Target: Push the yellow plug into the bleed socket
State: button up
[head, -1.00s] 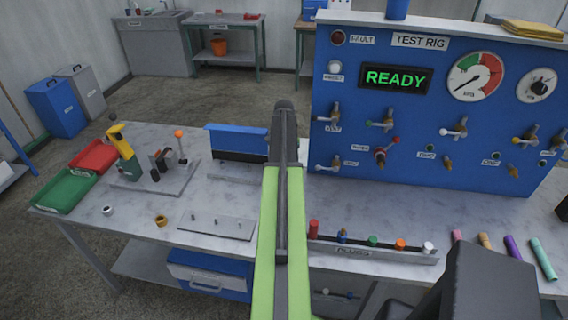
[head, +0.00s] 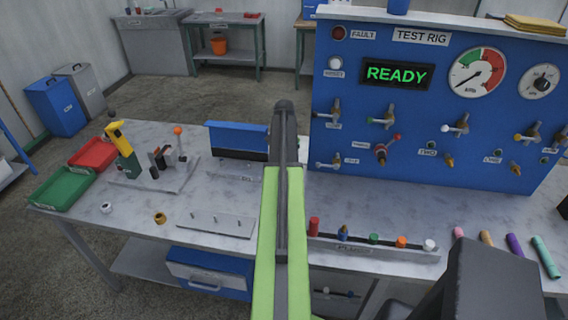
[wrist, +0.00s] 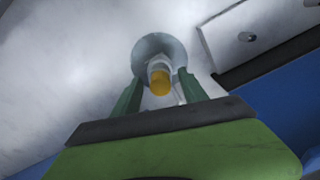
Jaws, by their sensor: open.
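In the wrist view, a short pale cylinder with a yellow end (wrist: 159,82), which looks like the yellow plug, lies between my green fingers. A round grey flange (wrist: 150,48) shows around and behind it. I cannot tell whether the plug is seated in it or only in front of it, or whether this is the bleed socket. My gripper (wrist: 158,77) is open, one finger on each side of the plug; contact is unclear. In the head view my arm stretches over the bench and the gripper is hidden.
The plug rack (head: 375,251) holds several coloured plugs on the bench (head: 130,240). A pinned plate (head: 215,224), a brass ring (head: 160,218) and red (head: 93,153) and green (head: 63,188) trays lie left. The blue test rig (head: 440,110) with valves stands behind, its display reading READY.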

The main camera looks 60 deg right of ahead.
notch_tip(320, 180, up, 18)
jog(key=p, duration=1.7)
jog(key=shift+f, duration=0.25)
